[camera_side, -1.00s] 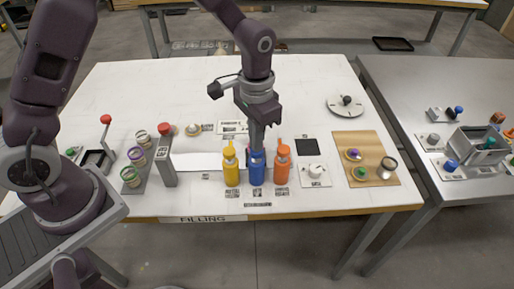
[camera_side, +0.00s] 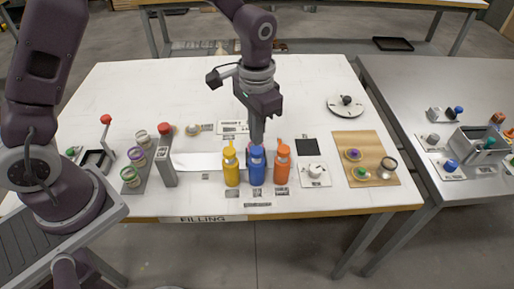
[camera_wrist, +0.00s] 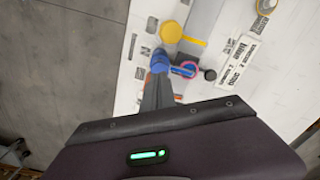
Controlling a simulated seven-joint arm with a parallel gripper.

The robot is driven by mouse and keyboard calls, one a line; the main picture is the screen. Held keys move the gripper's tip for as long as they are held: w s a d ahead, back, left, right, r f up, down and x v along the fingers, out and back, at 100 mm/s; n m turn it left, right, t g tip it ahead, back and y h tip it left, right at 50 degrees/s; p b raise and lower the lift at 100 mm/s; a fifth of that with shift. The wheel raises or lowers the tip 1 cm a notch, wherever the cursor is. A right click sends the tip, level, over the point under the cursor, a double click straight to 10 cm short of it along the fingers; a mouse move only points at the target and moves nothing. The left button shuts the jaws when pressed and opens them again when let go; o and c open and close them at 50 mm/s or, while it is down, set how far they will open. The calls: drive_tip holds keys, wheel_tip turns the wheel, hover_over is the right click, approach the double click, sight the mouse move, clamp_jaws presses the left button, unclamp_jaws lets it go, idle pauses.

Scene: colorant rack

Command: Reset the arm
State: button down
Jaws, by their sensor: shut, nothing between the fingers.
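My gripper (camera_side: 257,141) is shut and empty, pointing down just above or in front of the top of the blue bottle (camera_side: 257,169). I cannot tell whether the tips touch it. The blue bottle stands upright between the yellow bottle (camera_side: 231,168) and the orange bottle (camera_side: 282,168). In the wrist view, my shut fingers (camera_wrist: 158,82) reach toward the blue bottle's top (camera_wrist: 160,62), and the yellow bottle's top (camera_wrist: 171,31) shows beyond. The orange bottle is mostly hidden there behind the fingers.
A grey post with a red top (camera_side: 166,160) and a rack of ringed pots (camera_side: 138,168) stand left. A dial plate (camera_side: 315,174), a wooden board (camera_side: 374,179) and a round plate (camera_side: 345,107) lie right. The white table (camera_side: 120,85) is bare at the back left.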

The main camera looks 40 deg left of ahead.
drive_tip(key=shift+r, duration=1.3)
drive_tip(key=s+a+r+n+t, duration=0.25)
drive_tip(key=s+a+r, duration=0.25)
drive_tip(key=s+r, duration=0.7)
drive_tip(key=s+a+r+t, duration=0.2)
drive_tip(key=s+r+t, duration=0.1)
drive_tip(key=s, duration=0.7)
drive_tip(key=shift+a, duration=0.4)
